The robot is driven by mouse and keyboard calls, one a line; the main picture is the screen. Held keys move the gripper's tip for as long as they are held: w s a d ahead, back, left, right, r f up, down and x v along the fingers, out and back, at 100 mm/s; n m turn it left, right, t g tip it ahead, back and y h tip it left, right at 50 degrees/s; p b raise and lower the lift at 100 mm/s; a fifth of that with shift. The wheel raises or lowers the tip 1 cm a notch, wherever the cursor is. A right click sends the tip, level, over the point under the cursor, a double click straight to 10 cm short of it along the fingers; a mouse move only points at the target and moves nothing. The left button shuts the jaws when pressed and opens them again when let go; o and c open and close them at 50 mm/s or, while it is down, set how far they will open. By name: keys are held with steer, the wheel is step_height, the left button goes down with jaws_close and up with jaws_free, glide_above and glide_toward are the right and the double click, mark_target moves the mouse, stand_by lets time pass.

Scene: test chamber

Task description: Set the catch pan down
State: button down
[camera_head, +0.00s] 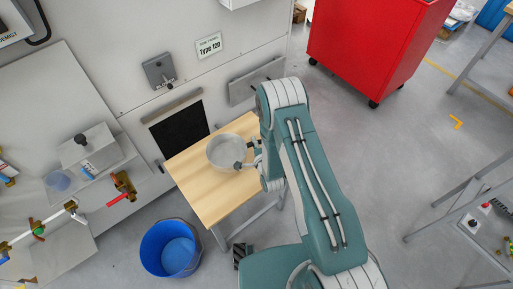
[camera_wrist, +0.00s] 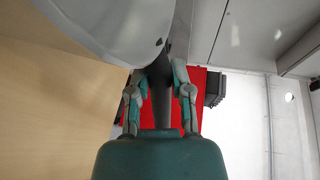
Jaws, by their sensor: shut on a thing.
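The catch pan (camera_head: 229,150) is a round, light grey pan over the wooden top of a small table (camera_head: 205,195) in the head view. My gripper (camera_head: 249,158) is at the pan's right side and shut on it. In the wrist view the pale pan (camera_wrist: 110,22) fills the upper left, and my gripper's fingers (camera_wrist: 160,88) close around a dark part at its edge. The wooden top (camera_wrist: 50,110) lies behind the pan. I cannot tell whether the pan touches the wood. My arm hides part of the table's right side.
A blue bucket (camera_head: 170,248) stands on the floor at the table's front left. A grey chamber wall with a dark opening (camera_head: 180,133) is behind the table. A red cabinet (camera_head: 375,45) stands at the upper right. Bare wood shows in front of the pan.

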steer(key=shift+w+d+f, duration=0.4)
steer(key=shift+w+f, duration=0.05)
steer(key=shift+f, duration=0.25)
step_height(320, 180, down, 3)
steer(key=shift+w+d+f, duration=0.1)
steer(key=shift+d+f, duration=0.05)
steer(key=c, duration=0.5)
jaws_free()
steer(key=shift+c, duration=0.2)
